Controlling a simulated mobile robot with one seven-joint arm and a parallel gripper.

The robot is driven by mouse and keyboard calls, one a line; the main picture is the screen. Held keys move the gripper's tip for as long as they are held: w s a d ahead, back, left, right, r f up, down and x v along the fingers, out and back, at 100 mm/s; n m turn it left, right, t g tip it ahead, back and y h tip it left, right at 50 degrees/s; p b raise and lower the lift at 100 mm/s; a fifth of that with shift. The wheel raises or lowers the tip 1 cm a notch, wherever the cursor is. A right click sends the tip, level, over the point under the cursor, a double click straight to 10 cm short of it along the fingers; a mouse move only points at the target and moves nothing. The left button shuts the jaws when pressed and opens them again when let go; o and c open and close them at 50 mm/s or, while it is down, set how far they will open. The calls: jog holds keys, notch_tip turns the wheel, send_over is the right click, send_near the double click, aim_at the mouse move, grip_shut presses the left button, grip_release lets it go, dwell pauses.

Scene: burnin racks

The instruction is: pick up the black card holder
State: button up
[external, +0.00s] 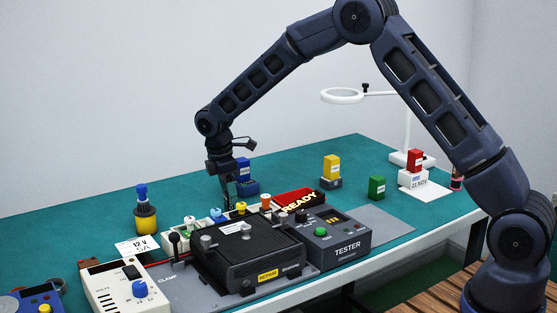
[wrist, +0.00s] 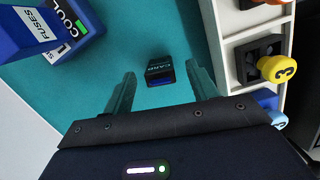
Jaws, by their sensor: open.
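The black card holder (wrist: 160,70) is a small dark box with a light CARD label and a blue strip inside. It stands on the green mat in the wrist view. My gripper (wrist: 161,72) is open, with one finger on each side of the holder in that view. I cannot tell how far above it the fingertips are, and no contact shows. In the external view my gripper (external: 228,204) points down behind the white parts tray. I cannot make out the holder in that view.
A blue FUSES bin (wrist: 40,32) is close at the upper left of the wrist view. At the right, a white compartment tray (wrist: 285,100) holds knobbed parts, including a yellow one (wrist: 277,68).

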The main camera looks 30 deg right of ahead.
notch_tip(320, 180, down, 3)
jog(key=shift+d+f, duration=0.15)
jog(key=c, duration=1)
jog(key=shift+c, duration=0.2)
